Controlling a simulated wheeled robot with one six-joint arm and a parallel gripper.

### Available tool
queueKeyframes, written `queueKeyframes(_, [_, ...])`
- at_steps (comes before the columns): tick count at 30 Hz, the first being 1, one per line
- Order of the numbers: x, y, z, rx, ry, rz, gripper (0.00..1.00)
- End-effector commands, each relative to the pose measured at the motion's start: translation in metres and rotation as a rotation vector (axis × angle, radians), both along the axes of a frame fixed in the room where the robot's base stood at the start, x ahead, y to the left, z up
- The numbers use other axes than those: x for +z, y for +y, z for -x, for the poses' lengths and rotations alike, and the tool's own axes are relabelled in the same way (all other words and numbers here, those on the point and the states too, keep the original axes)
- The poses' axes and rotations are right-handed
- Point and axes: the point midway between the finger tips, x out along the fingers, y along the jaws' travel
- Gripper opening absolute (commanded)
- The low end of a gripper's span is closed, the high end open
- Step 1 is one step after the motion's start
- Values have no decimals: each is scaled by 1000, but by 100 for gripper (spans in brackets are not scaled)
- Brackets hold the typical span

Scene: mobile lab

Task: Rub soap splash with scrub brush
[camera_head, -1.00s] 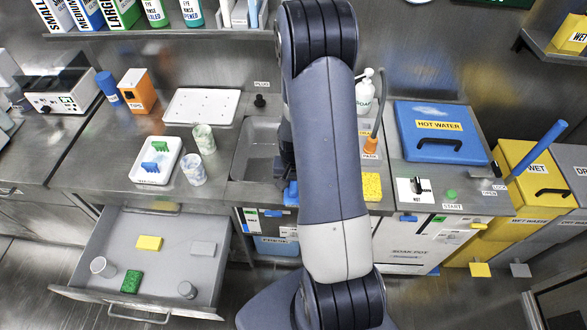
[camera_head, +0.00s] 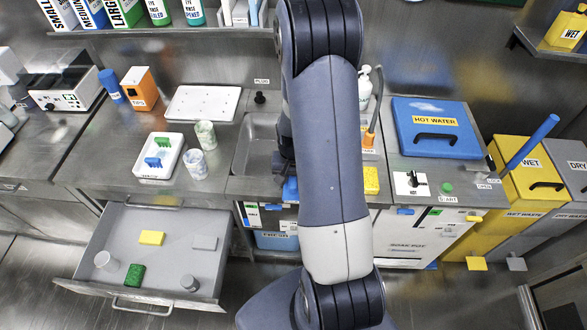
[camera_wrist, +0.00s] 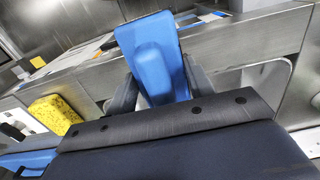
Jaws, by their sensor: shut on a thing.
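My gripper (camera_wrist: 160,88) is shut on a blue block-shaped thing with a raised ridge, which I take to be the scrub brush (camera_wrist: 150,45). One finger is on each side of it in the wrist view. In the head view the blue brush (camera_head: 291,190) shows beside my arm at the sink's front edge. My arm covers most of the gripper there. The bristles are hidden from me. I cannot make out the soap splash in either view.
The steel sink (camera_head: 256,142) is partly behind my arm. A white tray (camera_head: 159,140) and two cups stand left. An open drawer (camera_head: 120,222) juts out at the lower left.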

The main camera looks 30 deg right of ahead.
Motion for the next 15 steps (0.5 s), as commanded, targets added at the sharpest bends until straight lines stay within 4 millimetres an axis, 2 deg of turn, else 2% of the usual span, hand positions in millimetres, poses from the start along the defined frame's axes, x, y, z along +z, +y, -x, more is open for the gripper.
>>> queueKeyframes(15, [49,1,-3,6,1,-1,26])
